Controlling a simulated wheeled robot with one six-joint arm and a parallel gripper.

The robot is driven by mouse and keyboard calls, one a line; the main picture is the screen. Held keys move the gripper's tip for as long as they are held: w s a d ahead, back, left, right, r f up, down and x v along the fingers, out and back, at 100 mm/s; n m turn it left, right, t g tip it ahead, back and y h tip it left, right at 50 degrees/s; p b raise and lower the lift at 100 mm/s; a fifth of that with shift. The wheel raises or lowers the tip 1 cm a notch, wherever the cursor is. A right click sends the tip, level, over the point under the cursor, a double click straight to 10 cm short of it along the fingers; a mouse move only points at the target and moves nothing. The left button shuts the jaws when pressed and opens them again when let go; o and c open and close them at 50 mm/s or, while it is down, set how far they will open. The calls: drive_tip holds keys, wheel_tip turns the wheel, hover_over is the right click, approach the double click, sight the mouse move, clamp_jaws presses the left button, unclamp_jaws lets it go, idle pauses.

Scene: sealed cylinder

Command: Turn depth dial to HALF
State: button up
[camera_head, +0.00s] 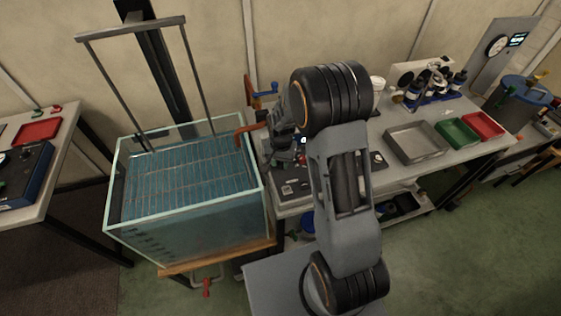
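I cannot make out a labelled depth dial or a HALF mark at this size. A dark panel (292,188) with small knobs lies on the bench just right of the water tank. A dark blue control box (24,178) with small controls stands on the left table. My arm rises through the middle of the view and bends over the bench. Its far end lies among dark parts just right of the tank, partly hidden behind my upper arm. My gripper's fingers cannot be told apart there, nor whether they hold anything.
A glass tank (190,240) of water with a grid and a tall frame (130,29) stands left of the bench. The bench (401,175) holds a grey metal tray (413,142), a green tray (457,133) and a red tray (484,125). A gauge panel (503,52) stands at far right.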

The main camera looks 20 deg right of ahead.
drive_tip(key=c, duration=0.4)
drive_tip(key=n+b, duration=0.1)
drive_tip(key=n, duration=0.2)
drive_tip(key=shift+f, duration=0.1)
drive_tip(key=n+b, duration=0.2)
drive_tip(key=n, duration=0.2)
drive_tip(key=shift+n, duration=0.3)
drive_tip(key=n+b, duration=0.1)
drive_tip(key=n, duration=0.4)
drive_tip(key=n+b, duration=0.1)
drive_tip(key=n, duration=0.4)
drive_tip(key=shift+n, duration=0.3)
drive_tip(key=o, duration=0.9)
